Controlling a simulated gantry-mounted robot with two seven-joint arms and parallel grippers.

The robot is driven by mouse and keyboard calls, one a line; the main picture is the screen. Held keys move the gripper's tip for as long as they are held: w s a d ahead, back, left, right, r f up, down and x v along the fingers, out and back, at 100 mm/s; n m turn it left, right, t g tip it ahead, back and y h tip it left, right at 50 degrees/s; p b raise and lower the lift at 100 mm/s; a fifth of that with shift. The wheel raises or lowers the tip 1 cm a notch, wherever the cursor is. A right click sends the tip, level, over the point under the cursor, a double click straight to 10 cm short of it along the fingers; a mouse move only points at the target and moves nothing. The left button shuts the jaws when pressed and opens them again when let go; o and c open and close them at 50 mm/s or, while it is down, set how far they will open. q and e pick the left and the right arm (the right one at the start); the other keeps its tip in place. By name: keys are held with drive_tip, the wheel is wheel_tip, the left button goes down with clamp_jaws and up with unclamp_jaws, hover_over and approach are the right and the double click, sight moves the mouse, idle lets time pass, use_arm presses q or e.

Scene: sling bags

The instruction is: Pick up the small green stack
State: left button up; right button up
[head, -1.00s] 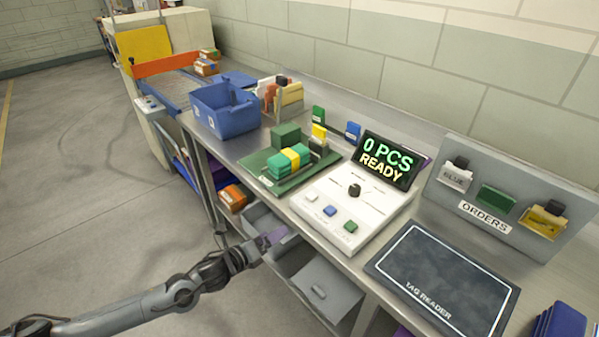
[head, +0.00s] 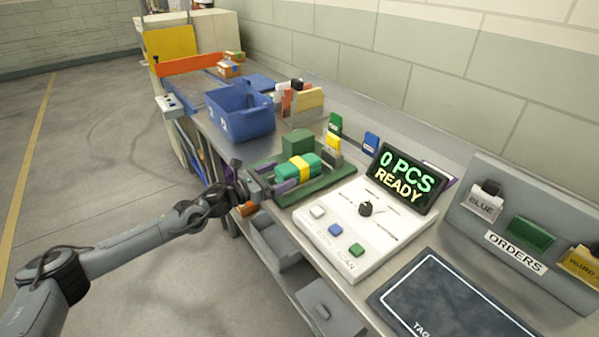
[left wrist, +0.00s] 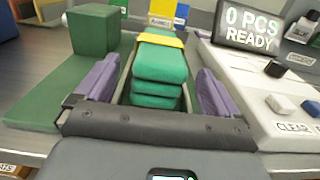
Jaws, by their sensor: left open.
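The small green stack (head: 307,162) is several green pieces lying on top of each other with a yellow band (head: 300,168) around them. It sits on a green tray (head: 325,184) on the bench, in front of a green block (head: 297,142). In the left wrist view the stack (left wrist: 160,66) lies between the purple fingers of my left gripper (left wrist: 155,88). The jaws are open, with a gap visible on both sides of the stack. In the head view my left gripper (head: 285,179) is at the tray's left edge. My right gripper is not in view.
A white counting device (head: 340,225) with a "0 PCS READY" display (head: 405,180) stands right of the tray. A blue bin (head: 243,122) stands behind it to the left. The tag reader (head: 440,300) and orders board (head: 535,215) are at the right.

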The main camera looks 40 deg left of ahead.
sight(292, 169)
use_arm(q)
drive_tip(key=shift+b+x, duration=0.75)
drive_tip(key=shift+x, duration=1.95)
drive_tip(key=shift+a, duration=0.1)
drive_tip(key=shift+r, duration=0.15)
drive_tip(key=c, duration=1.3)
